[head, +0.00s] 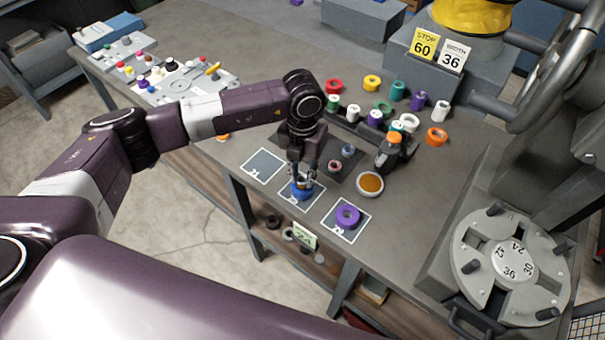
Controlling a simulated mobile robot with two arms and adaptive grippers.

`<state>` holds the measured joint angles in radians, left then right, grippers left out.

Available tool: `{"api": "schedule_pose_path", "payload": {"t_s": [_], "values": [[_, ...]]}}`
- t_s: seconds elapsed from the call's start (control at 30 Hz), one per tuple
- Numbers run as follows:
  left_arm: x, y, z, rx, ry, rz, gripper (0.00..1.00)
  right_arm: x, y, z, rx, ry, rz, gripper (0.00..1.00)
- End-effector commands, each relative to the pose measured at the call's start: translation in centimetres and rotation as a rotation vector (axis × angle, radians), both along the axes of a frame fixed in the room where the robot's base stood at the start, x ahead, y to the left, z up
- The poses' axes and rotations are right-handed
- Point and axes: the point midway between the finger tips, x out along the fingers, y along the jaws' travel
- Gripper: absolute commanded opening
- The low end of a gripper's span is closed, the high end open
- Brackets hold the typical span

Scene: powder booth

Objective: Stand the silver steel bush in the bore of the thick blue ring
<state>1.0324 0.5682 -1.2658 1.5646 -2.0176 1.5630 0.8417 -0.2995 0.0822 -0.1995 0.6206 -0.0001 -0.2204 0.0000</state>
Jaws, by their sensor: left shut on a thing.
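The thick blue ring (302,193) lies on the middle of three white-framed squares near the table's front edge. My left gripper (302,181) points down right over it, its fingers shut. A small silver-grey piece shows between the fingertips, which I take for the silver steel bush. The fingers hide most of it and much of the ring's bore. I cannot tell whether the bush is in the bore or just above it. My right gripper is out of view.
Several coloured rings and spools stand behind. A grey rotary fixture (512,258) is at right.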

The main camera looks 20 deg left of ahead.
Motion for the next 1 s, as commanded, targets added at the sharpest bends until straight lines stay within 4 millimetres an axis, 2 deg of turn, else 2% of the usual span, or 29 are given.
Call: {"api": "schedule_pose_path", "payload": {"t_s": [0.4, 0.43, 0.6, 0.87, 1.0], "values": [[0.0, 0.0, -0.9, 0.0, 0.0, 0.0, 0.0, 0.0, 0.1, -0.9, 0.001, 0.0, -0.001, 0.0], [0.0, 0.0, -0.8, 0.0, 0.0, 0.0, 0.23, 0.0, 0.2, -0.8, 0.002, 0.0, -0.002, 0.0], [0.0, 0.0, -0.8, 0.0, 0.0, 0.0, 0.41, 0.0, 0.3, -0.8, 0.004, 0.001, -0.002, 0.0], [0.0, 0.0, -0.8, 0.0, 0.0, 0.0, 0.41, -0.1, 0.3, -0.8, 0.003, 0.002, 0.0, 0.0], [0.1, 0.0, 0.2, -0.001, -0.003, 0.0, 0.41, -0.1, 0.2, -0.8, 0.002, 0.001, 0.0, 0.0]]}}
